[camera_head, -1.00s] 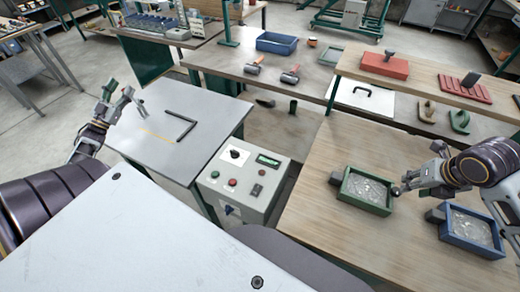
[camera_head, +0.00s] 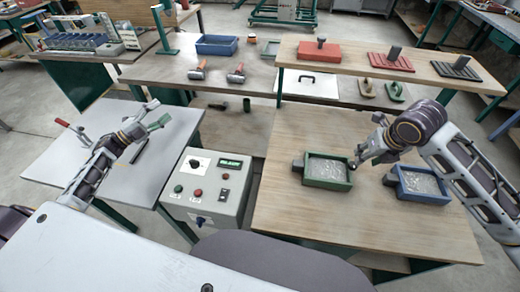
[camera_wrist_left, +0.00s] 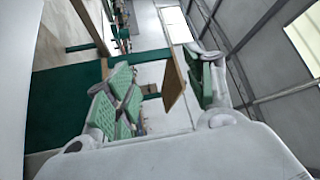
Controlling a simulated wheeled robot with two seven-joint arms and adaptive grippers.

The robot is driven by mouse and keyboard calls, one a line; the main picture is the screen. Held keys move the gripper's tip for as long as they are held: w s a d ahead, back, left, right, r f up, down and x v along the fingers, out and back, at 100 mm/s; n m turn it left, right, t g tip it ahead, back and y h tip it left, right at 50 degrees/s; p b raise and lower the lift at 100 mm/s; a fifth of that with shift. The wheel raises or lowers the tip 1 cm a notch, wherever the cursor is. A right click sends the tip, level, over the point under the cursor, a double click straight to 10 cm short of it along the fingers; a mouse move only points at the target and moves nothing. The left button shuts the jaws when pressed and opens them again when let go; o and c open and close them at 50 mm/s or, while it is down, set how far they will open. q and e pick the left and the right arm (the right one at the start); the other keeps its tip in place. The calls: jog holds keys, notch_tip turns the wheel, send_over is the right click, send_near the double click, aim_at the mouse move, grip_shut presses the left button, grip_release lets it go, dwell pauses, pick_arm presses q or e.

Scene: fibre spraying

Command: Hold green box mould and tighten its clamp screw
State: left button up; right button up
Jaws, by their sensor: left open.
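The green box mould (camera_head: 326,184) lies on the wooden table, filled with a grey speckled material. A small grey block (camera_head: 298,166) sits at its left side; I cannot tell whether it is the clamp screw. My right gripper (camera_head: 357,160) is at the mould's right wall, its fingertips close to the rim. Whether it touches or grips the wall is too small to tell. My left gripper (camera_head: 158,114) is open and empty above the grey table, well left of the mould. Its spread green pads show in the left wrist view (camera_wrist_left: 165,88), with no mould between them.
A blue box mould (camera_head: 424,197) stands just right of the green one. A control box (camera_head: 207,184) stands between the grey table (camera_head: 65,172) and the wooden table (camera_head: 290,215).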

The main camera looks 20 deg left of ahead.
pick_arm(q)
jog(key=w+d+f+m+g+h, duration=0.1)
jog(key=w+d+m+g+h, duration=0.25)
jog(key=d+m, duration=0.55)
jog(key=m+g+y, duration=0.1)
jog(key=m+g, duration=1.2)
jog(key=m, duration=0.9)
send_near(295, 162)
jog(key=a, duration=0.4)
jog(key=shift+s+d+r, duration=0.2)
jog(key=shift+s+r, duration=0.15)
jog(key=shift+s, duration=0.1)
jog(key=shift+w+x, duration=0.1)
jog(key=shift+x, duration=3.35)
jog(key=shift+w+x, duration=0.15)
jog(key=shift+x, duration=3.35)
jog(key=shift+t, duration=0.25)
grip_shut()
